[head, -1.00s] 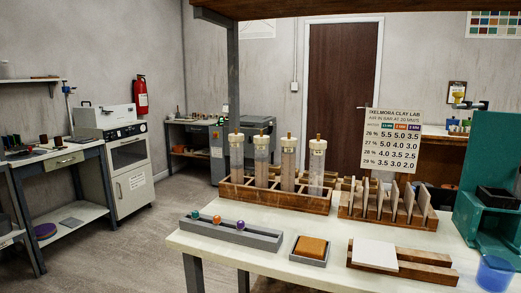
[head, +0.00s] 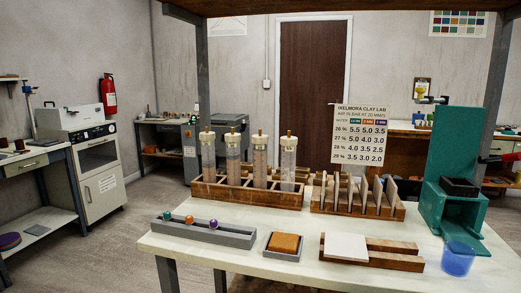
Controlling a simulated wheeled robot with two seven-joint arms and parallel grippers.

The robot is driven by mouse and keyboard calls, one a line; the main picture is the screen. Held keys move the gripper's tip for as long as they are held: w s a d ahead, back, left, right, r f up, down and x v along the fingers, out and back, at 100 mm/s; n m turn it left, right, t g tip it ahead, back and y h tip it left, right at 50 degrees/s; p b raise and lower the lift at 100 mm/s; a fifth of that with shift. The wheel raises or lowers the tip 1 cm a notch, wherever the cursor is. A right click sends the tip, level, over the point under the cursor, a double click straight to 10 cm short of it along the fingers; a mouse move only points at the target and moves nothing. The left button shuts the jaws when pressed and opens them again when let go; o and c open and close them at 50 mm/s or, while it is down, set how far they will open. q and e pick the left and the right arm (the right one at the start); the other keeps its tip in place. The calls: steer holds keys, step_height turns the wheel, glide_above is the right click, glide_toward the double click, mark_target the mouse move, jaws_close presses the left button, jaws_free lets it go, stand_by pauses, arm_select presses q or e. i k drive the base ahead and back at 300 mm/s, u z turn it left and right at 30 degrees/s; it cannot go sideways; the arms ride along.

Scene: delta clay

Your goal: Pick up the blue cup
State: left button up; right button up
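The blue cup (head: 457,259) is a translucent blue cup standing upright near the right front part of the white table (head: 290,262). It stands just in front of a teal press-like device (head: 452,170), close to its base. Neither of my grippers shows in the head view.
Left of the cup are a wooden block with a white tile (head: 346,246), a sponge (head: 284,243) in a grey tray and a grey rail (head: 203,232) with coloured balls. Behind stand a wooden rack (head: 247,192) of tall cylinders and a slotted rack (head: 358,206).

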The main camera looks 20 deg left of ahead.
mark_target(457, 258)
steer(key=z, duration=0.3)
steer(key=k, duration=0.5)
steer(key=z, duration=0.95)
steer(key=i, duration=1)
steer(key=u, duration=0.85)
steer(key=i, duration=0.3)
steer(key=u, duration=0.35)
